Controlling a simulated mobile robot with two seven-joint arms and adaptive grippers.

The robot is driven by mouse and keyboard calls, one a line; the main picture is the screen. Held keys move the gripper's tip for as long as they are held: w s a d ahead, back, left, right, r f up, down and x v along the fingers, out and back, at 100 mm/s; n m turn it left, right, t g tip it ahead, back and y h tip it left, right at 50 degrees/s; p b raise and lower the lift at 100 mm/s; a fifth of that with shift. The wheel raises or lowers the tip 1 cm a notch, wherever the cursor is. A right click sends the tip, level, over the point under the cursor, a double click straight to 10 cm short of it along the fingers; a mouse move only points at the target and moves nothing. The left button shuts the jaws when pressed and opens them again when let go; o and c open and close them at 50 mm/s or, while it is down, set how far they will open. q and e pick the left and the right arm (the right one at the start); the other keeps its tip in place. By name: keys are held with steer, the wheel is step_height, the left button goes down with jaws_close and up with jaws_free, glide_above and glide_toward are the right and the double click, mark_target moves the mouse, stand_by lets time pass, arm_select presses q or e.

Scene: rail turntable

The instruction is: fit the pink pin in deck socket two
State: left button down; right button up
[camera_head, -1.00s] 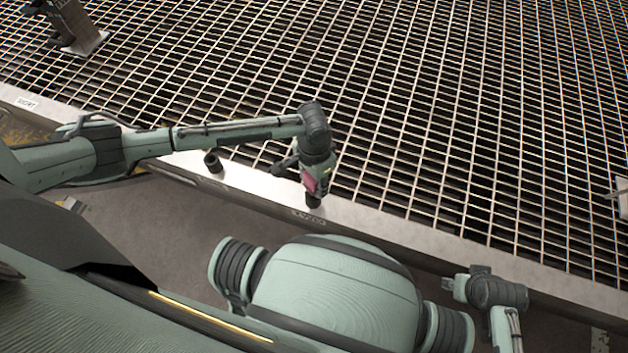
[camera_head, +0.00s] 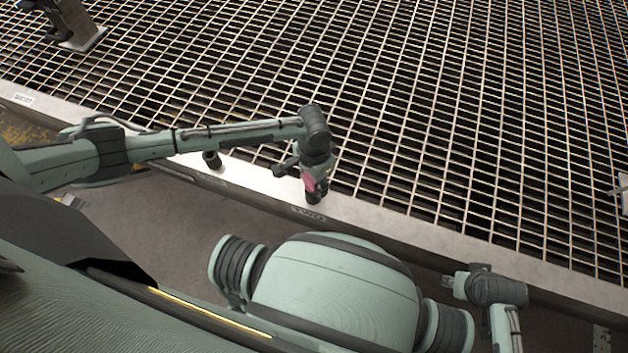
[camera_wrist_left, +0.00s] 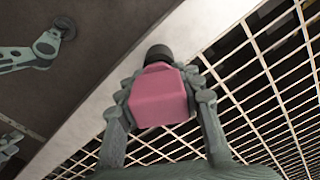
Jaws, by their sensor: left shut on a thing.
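My left gripper (camera_head: 315,184) is shut on the pink pin, a blocky pink piece (camera_head: 310,182). In the left wrist view the pin (camera_wrist_left: 158,97) sits between the two fingers (camera_wrist_left: 160,105). A dark round collar (camera_wrist_left: 158,53) shows just past the pin's far end. In the head view this collar (camera_head: 313,198) stands on the pale deck edge beside a label that seems to read TWO (camera_head: 308,214). The pin is over or at the collar; I cannot tell how deep it sits. My right gripper (camera_head: 458,286) is small at the lower right, its fingers unclear.
Another dark collar (camera_head: 212,160) stands on the deck edge to the left. The metal grating (camera_head: 450,110) fills the far side. A grey bracket (camera_head: 85,38) stands at the top left, and a pale piece (camera_head: 620,188) at the right edge.

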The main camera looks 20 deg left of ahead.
arm_select(q)
steer(key=shift+f, duration=0.25)
steer(key=c, duration=0.9)
jaws_free()
step_height(320, 180, up, 12)
steer(key=shift+r, duration=0.1)
